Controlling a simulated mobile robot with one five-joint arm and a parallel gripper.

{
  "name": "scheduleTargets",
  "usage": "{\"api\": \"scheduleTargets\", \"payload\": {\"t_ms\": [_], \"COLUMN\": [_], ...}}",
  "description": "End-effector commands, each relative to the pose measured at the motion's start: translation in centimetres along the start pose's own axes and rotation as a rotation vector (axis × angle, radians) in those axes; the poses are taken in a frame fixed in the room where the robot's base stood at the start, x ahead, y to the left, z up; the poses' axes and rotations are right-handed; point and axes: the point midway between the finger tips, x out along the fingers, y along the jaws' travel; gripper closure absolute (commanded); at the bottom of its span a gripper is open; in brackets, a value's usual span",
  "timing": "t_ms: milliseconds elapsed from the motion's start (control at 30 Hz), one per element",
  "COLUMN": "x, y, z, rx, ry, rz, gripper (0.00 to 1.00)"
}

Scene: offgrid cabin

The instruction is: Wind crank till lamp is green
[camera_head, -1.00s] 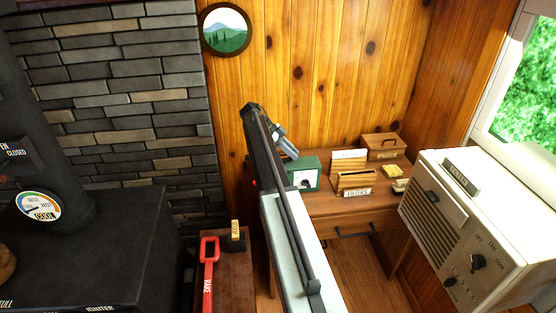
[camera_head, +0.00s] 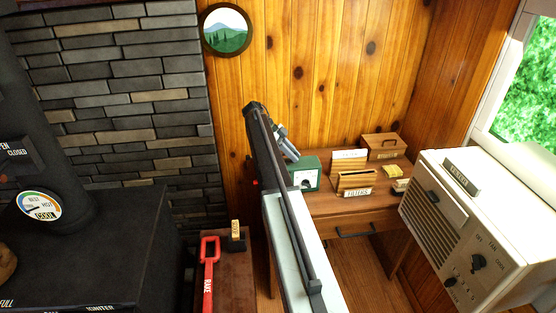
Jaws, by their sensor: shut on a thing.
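A small green box (camera_head: 306,175) with a pale dial on its front stands on the wooden desk. My arm reaches over to it. My gripper (camera_head: 292,155) is at the box's upper left edge, shut on what seems to be the crank handle. The crank itself is hidden behind my gripper and arm. I cannot make out a lit lamp on the box. A tiny red spot (camera_head: 256,183) shows just left of my arm, and I cannot tell what it belongs to.
A wooden filters holder (camera_head: 355,181) and a lidded wooden box (camera_head: 384,146) stand right of the green box. A cream heater-like unit (camera_head: 470,225) is at the right. A red rake (camera_head: 208,262) and the black stove (camera_head: 90,245) are at the left.

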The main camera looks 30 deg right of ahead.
Motion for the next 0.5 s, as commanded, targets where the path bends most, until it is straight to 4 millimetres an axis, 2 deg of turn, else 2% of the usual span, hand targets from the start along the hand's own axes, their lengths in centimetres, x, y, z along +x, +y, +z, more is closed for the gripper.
{"api": "scheduleTargets", "payload": {"t_ms": [500], "x": [-0.06], "y": [0.87], "z": [0.09], "rx": [-0.004], "ry": [-0.002], "rz": [-0.002], "gripper": [1.0]}}
